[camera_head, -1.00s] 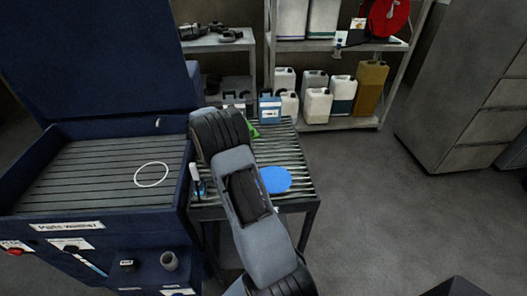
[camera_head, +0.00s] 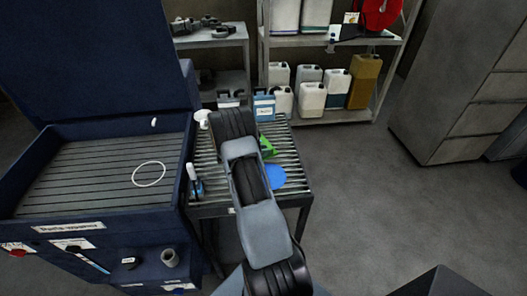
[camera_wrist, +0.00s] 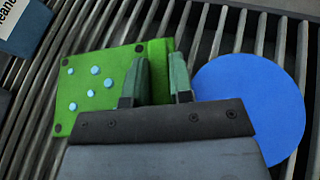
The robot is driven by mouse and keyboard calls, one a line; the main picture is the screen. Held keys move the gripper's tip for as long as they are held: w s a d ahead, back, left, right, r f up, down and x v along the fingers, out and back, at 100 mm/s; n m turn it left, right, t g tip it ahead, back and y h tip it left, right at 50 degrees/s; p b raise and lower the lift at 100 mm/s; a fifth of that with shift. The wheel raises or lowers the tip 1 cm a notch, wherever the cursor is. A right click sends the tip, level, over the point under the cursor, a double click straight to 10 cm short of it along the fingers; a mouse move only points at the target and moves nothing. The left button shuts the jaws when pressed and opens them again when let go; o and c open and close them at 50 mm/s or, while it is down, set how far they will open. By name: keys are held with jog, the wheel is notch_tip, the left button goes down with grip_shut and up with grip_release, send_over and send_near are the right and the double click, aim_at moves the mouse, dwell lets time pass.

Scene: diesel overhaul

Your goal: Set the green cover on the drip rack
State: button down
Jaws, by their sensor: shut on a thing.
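The green cover (camera_wrist: 95,90) is a flat plate with several light blue dots and dark corner holes. In the wrist view it is at or just above the slats of the drip rack (camera_wrist: 225,30); I cannot tell if it touches. My gripper (camera_wrist: 163,75) is shut on the cover's raised green part. In the head view the cover (camera_head: 266,147) shows partly, beside my arm, over the drip rack (camera_head: 293,184). My arm hides the rest of it and my gripper there.
A blue disc (camera_head: 274,177) lies on the rack, right of the cover in the wrist view. A blue container (camera_head: 264,107) stands at the rack's far end, and a white-capped bottle (camera_head: 194,180) at its left. The navy parts washer (camera_head: 90,170) adjoins on the left.

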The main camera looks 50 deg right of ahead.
jog(key=shift+w+f, duration=0.1)
jog(key=shift+f, duration=0.3)
jog(key=shift+f, duration=0.1)
jog(key=shift+f, duration=0.1)
jog(key=c, duration=1)
grip_release()
